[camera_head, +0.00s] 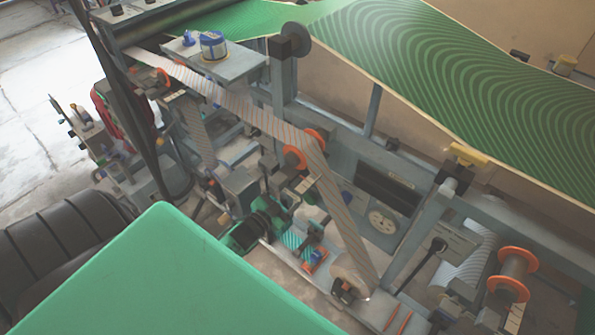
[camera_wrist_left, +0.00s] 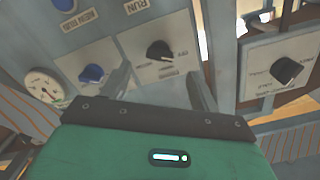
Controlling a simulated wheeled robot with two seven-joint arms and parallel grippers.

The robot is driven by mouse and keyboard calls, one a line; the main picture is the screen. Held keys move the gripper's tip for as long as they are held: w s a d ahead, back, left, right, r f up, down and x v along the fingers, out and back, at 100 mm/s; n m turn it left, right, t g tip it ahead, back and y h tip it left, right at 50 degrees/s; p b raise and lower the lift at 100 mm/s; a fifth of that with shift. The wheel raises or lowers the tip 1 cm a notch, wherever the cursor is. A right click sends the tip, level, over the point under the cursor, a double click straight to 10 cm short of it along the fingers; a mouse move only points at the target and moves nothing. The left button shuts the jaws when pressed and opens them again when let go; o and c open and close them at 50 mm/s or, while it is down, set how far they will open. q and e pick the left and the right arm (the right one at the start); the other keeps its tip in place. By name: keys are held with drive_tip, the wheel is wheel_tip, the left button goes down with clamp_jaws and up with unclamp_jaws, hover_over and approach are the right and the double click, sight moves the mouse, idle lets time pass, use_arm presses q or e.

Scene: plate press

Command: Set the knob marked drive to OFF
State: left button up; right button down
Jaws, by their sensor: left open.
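In the left wrist view, a black knob (camera_wrist_left: 160,51) sits on a pale plate, with RUN above it and what looks like OFF to its right. A small label under it is too small to read. Another black knob (camera_wrist_left: 286,71) sits on a separate pale plate at the right, its lettering unclear. I cannot tell which is marked drive. My left gripper (camera_wrist_left: 160,88) is open and empty, its two grey fingers below the middle knob, apart from it as far as I can see. I cannot make out these knobs in the head view. My right gripper is not in view.
A blue knob (camera_wrist_left: 93,73) and a round gauge (camera_wrist_left: 43,87) lie left of the middle knob. In the head view, a striped web (camera_head: 245,112) runs over orange-flanged rollers (camera_head: 295,157). A green patterned sheet (camera_head: 470,75) spans the upper right.

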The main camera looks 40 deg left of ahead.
use_arm(q)
drive_tip(key=s, duration=0.6)
drive_tip(key=shift+s+a, duration=0.3)
drive_tip(key=shift+s, duration=0.05)
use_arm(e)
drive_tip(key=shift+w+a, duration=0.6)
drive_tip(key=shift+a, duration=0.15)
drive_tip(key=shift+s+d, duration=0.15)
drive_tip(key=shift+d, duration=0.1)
